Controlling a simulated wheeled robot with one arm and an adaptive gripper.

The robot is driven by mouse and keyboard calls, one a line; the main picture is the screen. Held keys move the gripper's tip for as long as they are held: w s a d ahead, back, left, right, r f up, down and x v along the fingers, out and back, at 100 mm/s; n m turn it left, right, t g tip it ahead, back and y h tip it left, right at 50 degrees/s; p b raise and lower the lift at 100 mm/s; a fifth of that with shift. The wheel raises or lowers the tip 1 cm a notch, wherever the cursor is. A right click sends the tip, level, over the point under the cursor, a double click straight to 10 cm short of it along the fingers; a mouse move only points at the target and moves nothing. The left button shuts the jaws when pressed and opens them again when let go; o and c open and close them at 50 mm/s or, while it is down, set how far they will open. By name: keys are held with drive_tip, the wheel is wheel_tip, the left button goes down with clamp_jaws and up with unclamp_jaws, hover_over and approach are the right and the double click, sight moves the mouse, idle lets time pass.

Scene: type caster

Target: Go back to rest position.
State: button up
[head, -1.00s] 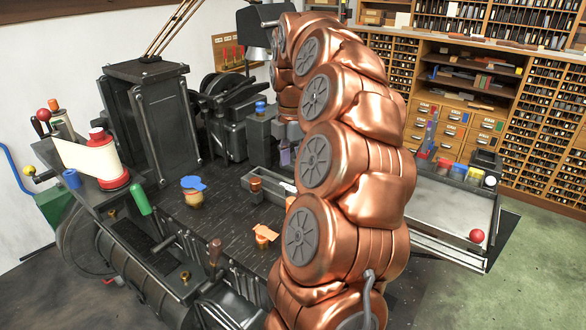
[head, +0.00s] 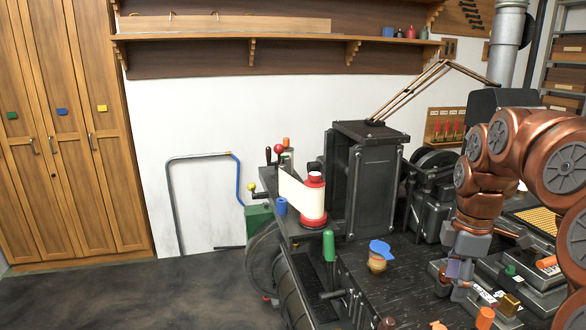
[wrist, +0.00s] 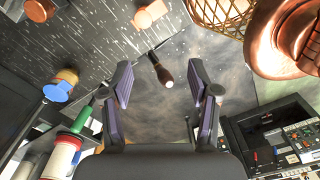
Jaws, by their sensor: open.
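My gripper (head: 457,278) is at the right of the head view, hanging from my copper arm above the black machine bed (head: 405,292). In the wrist view my gripper (wrist: 160,88) shows two dark fingers with purple pads, spread wide apart. Nothing is held between them. A dark handle with a pale tip (wrist: 160,70) shows beyond the gap, apart from the fingers, with grey floor behind it.
A jar with a blue cover (head: 379,252), a green handle (head: 329,246) and a red-and-white spool (head: 314,200) are on the machine to the left of my gripper. A tall black frame (head: 368,185) rises behind. Open floor (head: 130,290) lies at left before wooden cabinets (head: 70,140).

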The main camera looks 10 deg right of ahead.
drive_tip(key=s+a+f+m, duration=0.2)
drive_tip(key=s+a, duration=0.1)
drive_tip(key=a, duration=0.4)
drive_tip(key=s+a+f+m, duration=0.1)
drive_tip(key=s+a+m, duration=0.1)
drive_tip(key=s+a, duration=0.35)
drive_tip(key=s+a+f+m+g, duration=0.1)
drive_tip(key=s+a+f+m, duration=0.7)
drive_tip(key=s, duration=0.4)
drive_tip(key=shift+a+m+g, duration=0.3)
drive_tip(key=shift+a, duration=0.4)
